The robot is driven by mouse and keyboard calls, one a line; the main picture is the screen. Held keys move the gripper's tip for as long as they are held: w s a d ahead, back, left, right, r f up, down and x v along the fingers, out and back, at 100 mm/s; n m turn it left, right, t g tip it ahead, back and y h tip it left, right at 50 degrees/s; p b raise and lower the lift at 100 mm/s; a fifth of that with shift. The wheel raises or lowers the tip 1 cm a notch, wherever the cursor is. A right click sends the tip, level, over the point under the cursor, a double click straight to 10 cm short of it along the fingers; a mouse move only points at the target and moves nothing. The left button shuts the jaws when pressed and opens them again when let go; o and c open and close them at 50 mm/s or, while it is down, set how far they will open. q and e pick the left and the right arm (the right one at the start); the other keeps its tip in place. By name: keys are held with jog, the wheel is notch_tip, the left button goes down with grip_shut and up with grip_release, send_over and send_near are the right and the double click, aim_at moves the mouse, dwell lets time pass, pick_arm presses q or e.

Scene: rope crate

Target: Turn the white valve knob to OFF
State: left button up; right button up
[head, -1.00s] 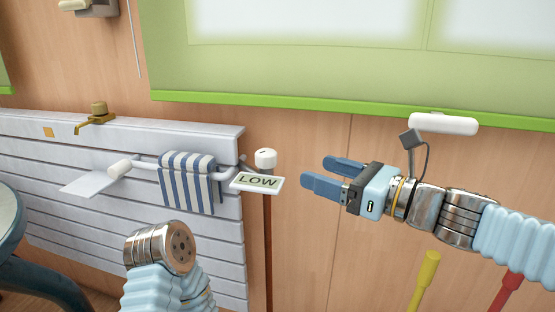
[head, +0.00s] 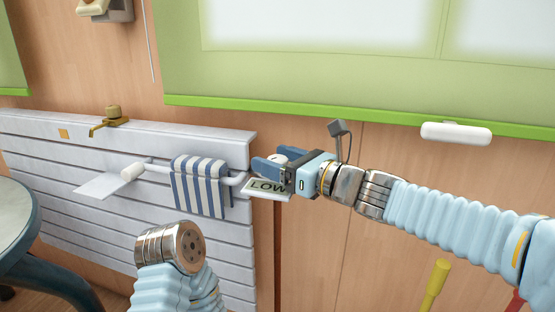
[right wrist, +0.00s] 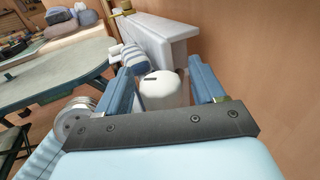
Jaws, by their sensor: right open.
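The white valve knob (head: 281,158) is at the right end of the radiator, mostly hidden by my right gripper in the head view. In the right wrist view the knob (right wrist: 162,91) shows as a rounded white cap with a short dark mark on top. My right gripper (head: 273,160) is open, with one blue finger on each side of the knob. In the right wrist view the fingers (right wrist: 163,88) show gaps to the knob. A white sign reading LOW (head: 257,187) sits just below, partly covered by the gripper. My left gripper is not in view.
A white radiator (head: 60,150) runs along the wooden wall. A blue-and-white striped towel (head: 201,188) hangs on a rail beside the knob. A brass tap (head: 110,120) is on the radiator top. A round table (head: 15,215) stands left. A yellow handle (head: 435,285) is lower right.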

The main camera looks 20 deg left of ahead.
jog(key=c, duration=0.9)
jog(key=shift+r+n+g+p, duration=0.15)
jog(key=shift+n+g+p, duration=0.15)
jog(key=shift+g+p, duration=0.25)
jog(key=shift+c, duration=0.2)
jog(key=shift+w+n+g+y+p, duration=0.1)
jog(key=shift+n+g+y+p, duration=0.6)
jog(key=shift+g+p, duration=0.5)
jog(key=shift+n+g, duration=0.9)
jog(key=shift+g, duration=0.25)
jog(key=shift+n+g, duration=1.4)
jog(key=shift+g, duration=0.8)
jog(key=o, duration=0.9)
jog(key=shift+o, duration=0.2)
